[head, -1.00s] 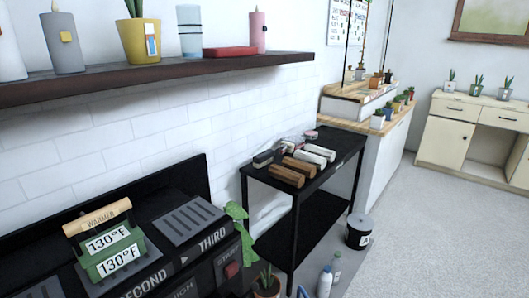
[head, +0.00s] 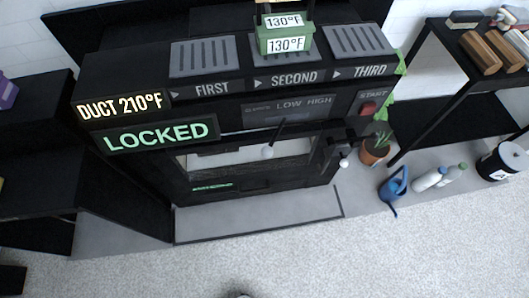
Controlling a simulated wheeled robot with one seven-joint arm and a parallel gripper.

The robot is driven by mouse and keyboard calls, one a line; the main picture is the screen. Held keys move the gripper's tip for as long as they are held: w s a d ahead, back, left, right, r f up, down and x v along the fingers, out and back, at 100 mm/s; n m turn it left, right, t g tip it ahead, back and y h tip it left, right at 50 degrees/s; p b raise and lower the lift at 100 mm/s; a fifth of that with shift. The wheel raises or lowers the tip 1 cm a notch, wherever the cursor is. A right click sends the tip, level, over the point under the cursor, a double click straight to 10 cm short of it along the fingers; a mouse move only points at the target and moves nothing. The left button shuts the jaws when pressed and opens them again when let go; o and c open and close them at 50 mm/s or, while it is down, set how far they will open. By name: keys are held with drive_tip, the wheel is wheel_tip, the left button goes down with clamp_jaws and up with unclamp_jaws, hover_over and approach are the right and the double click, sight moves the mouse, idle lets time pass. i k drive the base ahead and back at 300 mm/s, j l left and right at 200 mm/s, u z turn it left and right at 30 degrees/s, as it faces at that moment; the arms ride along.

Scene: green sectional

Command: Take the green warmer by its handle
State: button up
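The green warmer (head: 272,46) stands on the middle slot of the black machine (head: 130,82), above the word SECOND. Its front bears two white labels reading 130°F. Its top is cut off by the upper edge of the head view, so the handle hardly shows. My gripper is not in view.
The machine shows DUCT 210°F and a green LOCKED sign (head: 157,135). Slots FIRST (head: 203,57) and THIRD (head: 357,40) look empty. A red START button (head: 368,109) is at its right. A potted plant (head: 375,152), blue watering can (head: 396,186) and bottles stand right; the carpet in front is clear.

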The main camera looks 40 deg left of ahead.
sight(276, 34)
drive_tip(key=i+j, duration=0.15)
drive_tip(key=i, duration=0.15)
drive_tip(key=i+u, duration=0.1)
drive_tip(key=u, duration=0.25)
drive_tip(key=i+j+u, duration=0.1)
drive_tip(key=u, duration=0.25)
drive_tip(key=i+u, duration=0.15)
drive_tip(key=u, duration=0.2)
